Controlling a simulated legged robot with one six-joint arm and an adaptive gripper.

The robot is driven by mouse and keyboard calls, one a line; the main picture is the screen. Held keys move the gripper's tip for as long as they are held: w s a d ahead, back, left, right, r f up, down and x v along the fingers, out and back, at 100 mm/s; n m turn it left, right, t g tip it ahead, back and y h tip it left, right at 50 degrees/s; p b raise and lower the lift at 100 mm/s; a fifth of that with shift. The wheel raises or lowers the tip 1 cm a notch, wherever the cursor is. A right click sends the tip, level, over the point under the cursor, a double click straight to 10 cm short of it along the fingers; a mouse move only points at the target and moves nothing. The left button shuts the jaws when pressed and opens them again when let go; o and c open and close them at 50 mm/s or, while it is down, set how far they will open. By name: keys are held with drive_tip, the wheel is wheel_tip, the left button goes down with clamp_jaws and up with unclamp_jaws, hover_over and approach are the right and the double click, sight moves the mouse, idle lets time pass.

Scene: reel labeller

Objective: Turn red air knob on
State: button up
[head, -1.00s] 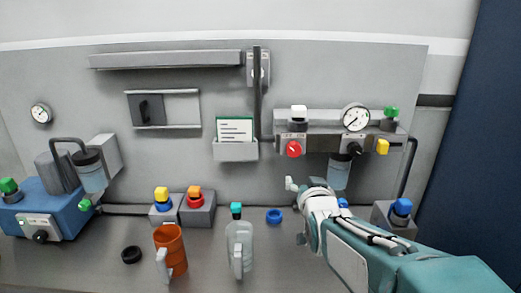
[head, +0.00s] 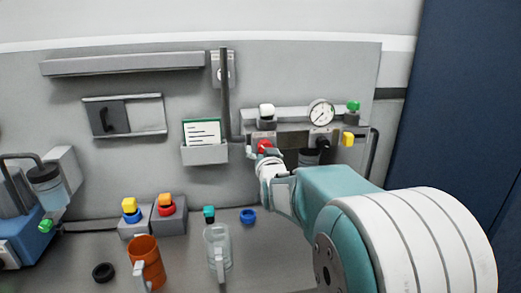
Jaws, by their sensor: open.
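The red air knob (head: 264,146) is on the grey panel unit at the right, below a white cap and left of the round gauge. My gripper (head: 258,151) is open at the knob, with a finger at its left side and the rest just below it. The gripper and wrist hide the knob's lower part and its pointer. I cannot tell whether the fingers touch the knob.
A gauge (head: 321,112), a black knob (head: 321,141) and a yellow block (head: 348,139) sit right of the red knob. A vertical grey bar (head: 225,95) stands close to its left. An orange mug (head: 147,262) and a clear mug (head: 217,248) stand on the counter.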

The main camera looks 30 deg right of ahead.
drive_tip(key=shift+w+d, duration=0.6)
drive_tip(key=shift+d+f, duration=0.1)
drive_tip(key=shift+d, duration=0.45)
drive_tip(key=shift+a, duration=0.5)
drive_tip(key=c, duration=1.1)
drive_tip(key=shift+c, duration=0.2)
drive_tip(key=shift+d, duration=0.1)
